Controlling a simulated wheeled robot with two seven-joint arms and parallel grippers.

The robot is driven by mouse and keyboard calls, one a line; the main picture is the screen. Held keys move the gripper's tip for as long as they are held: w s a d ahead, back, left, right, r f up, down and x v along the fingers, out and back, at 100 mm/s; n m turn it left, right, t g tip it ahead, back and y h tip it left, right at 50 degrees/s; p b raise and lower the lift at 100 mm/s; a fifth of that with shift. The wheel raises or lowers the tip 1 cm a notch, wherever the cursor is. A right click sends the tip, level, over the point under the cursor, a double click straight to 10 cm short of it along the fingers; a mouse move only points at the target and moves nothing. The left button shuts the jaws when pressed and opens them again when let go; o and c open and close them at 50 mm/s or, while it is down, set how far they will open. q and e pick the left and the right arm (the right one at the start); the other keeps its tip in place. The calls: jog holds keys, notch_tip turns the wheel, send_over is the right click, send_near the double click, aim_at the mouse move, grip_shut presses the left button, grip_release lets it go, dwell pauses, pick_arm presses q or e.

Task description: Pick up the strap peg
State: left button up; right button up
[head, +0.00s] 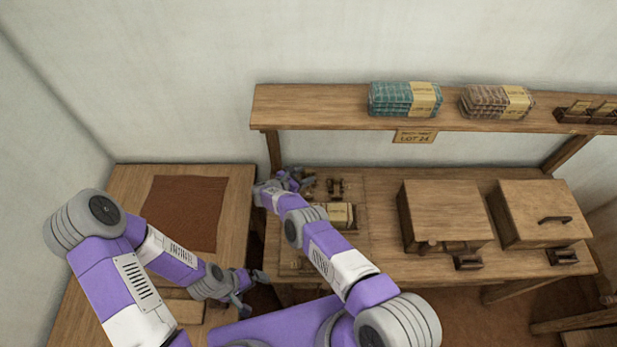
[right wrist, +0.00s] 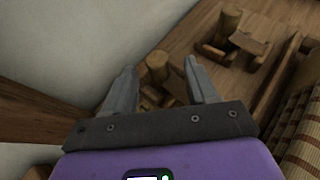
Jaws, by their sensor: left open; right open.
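A small brown wooden peg (right wrist: 157,68) shows between the fingertips of my right gripper (right wrist: 160,78) in the right wrist view, with more dark wood below it partly hidden by the gripper. I cannot tell whether the fingers touch it. A second wooden piece on a cradle (right wrist: 228,28) stands to the right. In the head view my right gripper (head: 291,178) is open over the left end of the bench, beside small wooden fittings (head: 335,187). Which piece is the strap peg is not clear. My left gripper (head: 247,290) is open, low by the left table.
A shelf (head: 330,112) with wrapped cloth bundles (head: 404,99) runs above the back of the bench (head: 383,190). Two wooden boxes (head: 445,210) stand to the right. A tan bundle (head: 339,215) lies close to my right arm. The left table (head: 130,195) carries a brown cloth (head: 182,212).

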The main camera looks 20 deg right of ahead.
jog(key=shift+x, duration=0.85)
jog(key=shift+w, duration=0.1)
grip_shut()
jog(key=shift+r, duration=0.15)
